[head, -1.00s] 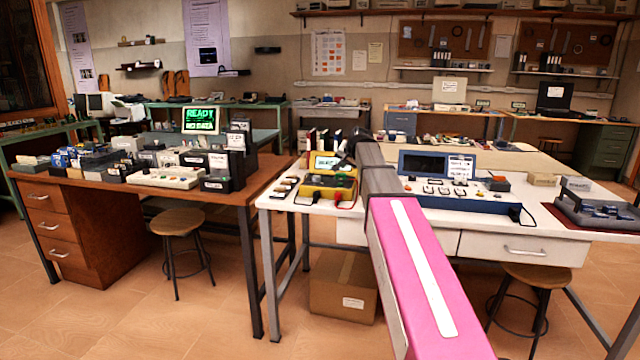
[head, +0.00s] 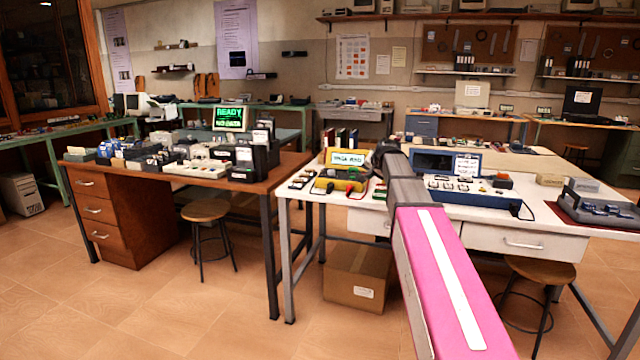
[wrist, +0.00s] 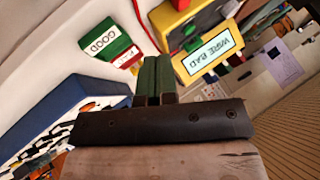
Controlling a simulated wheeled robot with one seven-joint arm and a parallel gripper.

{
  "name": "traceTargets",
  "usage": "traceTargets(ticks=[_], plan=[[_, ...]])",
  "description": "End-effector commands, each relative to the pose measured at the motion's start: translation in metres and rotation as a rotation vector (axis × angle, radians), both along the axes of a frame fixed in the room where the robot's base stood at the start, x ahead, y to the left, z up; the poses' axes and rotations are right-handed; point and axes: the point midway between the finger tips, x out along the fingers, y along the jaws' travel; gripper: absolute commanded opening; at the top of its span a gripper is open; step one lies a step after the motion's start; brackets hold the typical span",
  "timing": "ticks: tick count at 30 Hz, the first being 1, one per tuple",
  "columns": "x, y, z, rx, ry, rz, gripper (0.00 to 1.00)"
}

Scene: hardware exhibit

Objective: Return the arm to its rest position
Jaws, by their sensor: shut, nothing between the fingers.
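My arm (head: 440,270), with a pink section and white stripe, reaches from the bottom of the head view over the white table. My gripper (wrist: 153,75) shows in the wrist view as two green fingers close together, with nothing between them. In the head view, the dark end of my arm is beside the yellow tester (head: 342,185), and the fingers cannot be made out. The tester also shows in the wrist view (wrist: 193,77), its display reading "WIRE BAD". The gripper appears apart from the tester.
A "GOOD" label sits on a green and red piece (wrist: 108,42) near the fingers. A blue panel unit (head: 460,192) and a dark tray (head: 600,212) are on the white table (head: 480,217). A brown desk (head: 150,185) stands left. Floor (head: 150,310) is open in front.

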Motion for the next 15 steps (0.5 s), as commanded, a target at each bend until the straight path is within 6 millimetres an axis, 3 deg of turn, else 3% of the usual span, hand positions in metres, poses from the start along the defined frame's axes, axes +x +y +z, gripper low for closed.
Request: traceTargets(ticks=[8, 15], plan=[[-0.029, 0.003, -0.048, -0.045, 0.064, 0.032, 0.00], [-0.074, 0.005, -0.114, -0.110, 0.156, 0.082, 0.00]])
